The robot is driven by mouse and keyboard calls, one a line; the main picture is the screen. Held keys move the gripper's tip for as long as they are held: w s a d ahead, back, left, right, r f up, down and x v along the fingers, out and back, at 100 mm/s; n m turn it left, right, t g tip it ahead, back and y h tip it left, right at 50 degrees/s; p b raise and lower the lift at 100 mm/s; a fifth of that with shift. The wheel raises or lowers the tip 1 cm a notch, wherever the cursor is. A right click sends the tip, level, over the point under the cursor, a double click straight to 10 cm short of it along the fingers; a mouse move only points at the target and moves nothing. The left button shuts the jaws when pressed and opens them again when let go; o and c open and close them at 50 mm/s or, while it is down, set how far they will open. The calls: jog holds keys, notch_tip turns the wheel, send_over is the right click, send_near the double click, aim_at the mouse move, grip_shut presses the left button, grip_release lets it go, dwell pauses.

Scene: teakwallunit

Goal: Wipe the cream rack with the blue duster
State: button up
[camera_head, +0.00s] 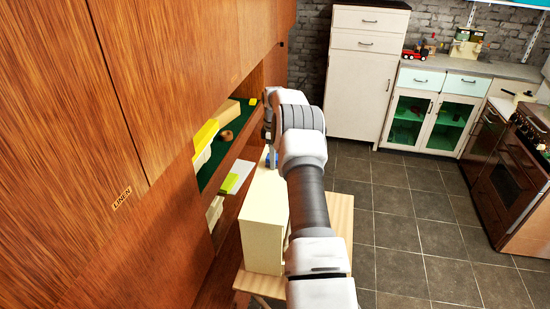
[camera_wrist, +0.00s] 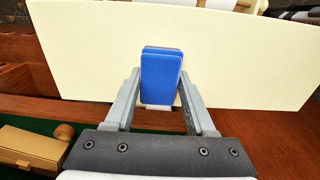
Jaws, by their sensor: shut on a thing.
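The cream rack (camera_head: 262,232) stands on a light wooden table (camera_head: 340,222) beside the wall unit. Its broad cream face also fills much of the wrist view (camera_wrist: 90,50). My gripper (camera_wrist: 160,98) is shut on the blue duster (camera_wrist: 161,75), a small blue block held upright between the two grey fingers. The duster lies against or just in front of the cream face; I cannot tell whether it touches. In the head view only a bit of the duster (camera_head: 271,158) shows above the rack, and my arm hides most of the gripper.
The teak wall unit (camera_head: 165,210) rises close on the left. Its green-lined shelf (camera_head: 215,172) holds yellow items and a small brown round thing (camera_head: 226,136). A white cabinet (camera_head: 362,85), counter and oven (camera_head: 508,175) stand farther back. The tiled floor (camera_head: 420,240) at right is clear.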

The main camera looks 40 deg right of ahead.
aim_at(269, 184)
jog(key=shift+s+a+b, duration=1.1)
jog(key=shift+s+a, duration=0.7)
jog(key=shift+a, duration=0.05)
jog(key=shift+s+a+f+b, duration=0.2)
jog(key=shift+s+a+b, duration=0.8)
jog(key=shift+s+a, duration=0.65)
jog(key=shift+s+a+r+b, duration=0.15)
jog(key=shift+s+a+b, duration=0.2)
jog(key=shift+s+a, duration=0.65)
jog(key=shift+s+a+r+b, duration=0.1)
jog(key=shift+s+a+b, duration=0.25)
jog(key=shift+s+a, duration=0.55)
jog(key=shift+s+a+f+b, duration=0.1)
jog(key=shift+s+a+b, duration=0.35)
jog(key=shift+s+a, duration=0.75)
jog(key=shift+w+r+p, duration=0.1)
jog(key=shift+r+p, duration=2.1)
jog(key=shift+r, duration=0.8)
jog(key=shift+r+p, duration=1.1)
jog(key=shift+r, duration=0.4)
